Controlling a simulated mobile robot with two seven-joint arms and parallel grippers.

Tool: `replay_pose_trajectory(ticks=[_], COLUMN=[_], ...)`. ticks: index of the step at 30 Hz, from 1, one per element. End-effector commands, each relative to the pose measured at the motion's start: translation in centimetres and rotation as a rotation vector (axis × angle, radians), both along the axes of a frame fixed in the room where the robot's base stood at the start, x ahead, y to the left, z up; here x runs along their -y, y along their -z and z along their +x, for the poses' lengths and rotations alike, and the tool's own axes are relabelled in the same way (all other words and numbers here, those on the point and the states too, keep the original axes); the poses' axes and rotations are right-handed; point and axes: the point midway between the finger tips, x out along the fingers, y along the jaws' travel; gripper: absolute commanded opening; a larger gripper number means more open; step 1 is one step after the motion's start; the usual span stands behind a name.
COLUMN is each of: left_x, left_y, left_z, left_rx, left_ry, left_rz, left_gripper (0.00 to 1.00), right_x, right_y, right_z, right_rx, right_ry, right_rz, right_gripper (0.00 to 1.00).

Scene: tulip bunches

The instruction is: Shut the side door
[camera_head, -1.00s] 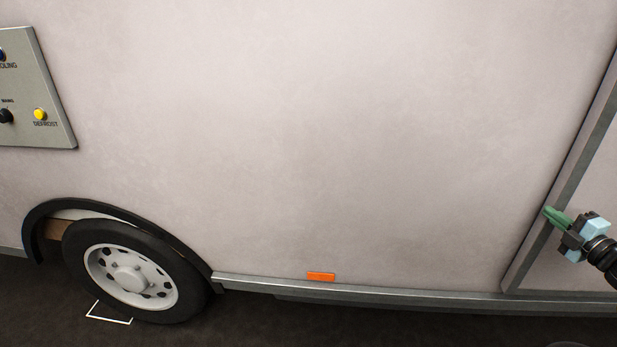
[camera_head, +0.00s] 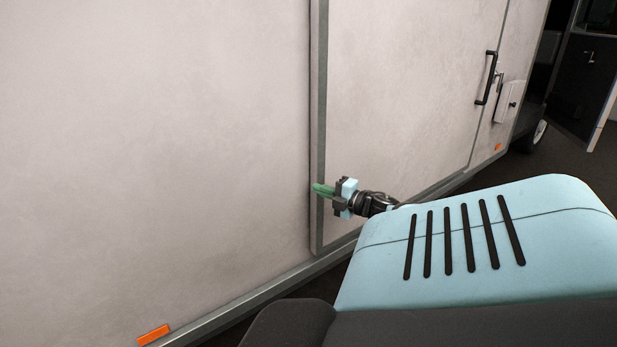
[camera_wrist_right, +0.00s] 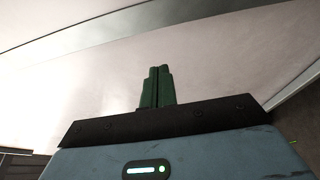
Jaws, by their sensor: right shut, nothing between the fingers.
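The side door (camera_head: 410,90) is a pale panel in the vehicle's wall with a grey trim strip along its left edge. Its black handle (camera_head: 487,78) is near its right edge. The panel looks about in line with the wall; I cannot tell whether a small gap remains. My right gripper (camera_head: 320,189) is at the lower left of the panel, in front of the grey strip, its green fingers together and empty. Whether it touches is unclear. In the right wrist view the shut fingers (camera_wrist_right: 157,85) point at a pale surface. My left gripper is out of view.
A small pale box (camera_head: 508,101) is on the wall right of the handle. A dark open door (camera_head: 585,85) stands at the far right, beside a wheel (camera_head: 540,132). An orange marker (camera_head: 153,335) is at lower left. Dark floor runs along the vehicle's lower edge.

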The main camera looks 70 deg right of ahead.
Motion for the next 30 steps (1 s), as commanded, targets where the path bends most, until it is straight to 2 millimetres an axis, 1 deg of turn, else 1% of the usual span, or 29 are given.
replay_pose_trajectory(ticks=[1, 6, 12, 17, 27, 30], left_x=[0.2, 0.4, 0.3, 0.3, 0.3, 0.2], left_y=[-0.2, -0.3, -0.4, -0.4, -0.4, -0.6], left_z=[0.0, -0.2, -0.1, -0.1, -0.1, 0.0], left_rx=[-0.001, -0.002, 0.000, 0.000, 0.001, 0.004], left_ry=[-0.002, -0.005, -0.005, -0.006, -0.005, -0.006], left_rz=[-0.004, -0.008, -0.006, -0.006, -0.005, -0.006], left_gripper=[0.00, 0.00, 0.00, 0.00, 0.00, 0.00], right_x=[-0.2, -0.8, -1.2, -1.3, -1.3, -1.7], right_y=[0.0, 0.0, 0.0, -0.1, 0.0, 0.4], right_z=[-1.0, -3.5, -5.4, -5.8, -5.8, -5.8], right_rx=[-0.001, -0.001, -0.001, 0.001, 0.001, -0.006], right_ry=[0.000, -0.001, -0.002, -0.003, -0.003, -0.001], right_rz=[0.000, 0.000, 0.000, -0.001, 0.000, 0.012], right_gripper=[0.00, 0.00, 0.00, 0.00, 0.00, 0.00])
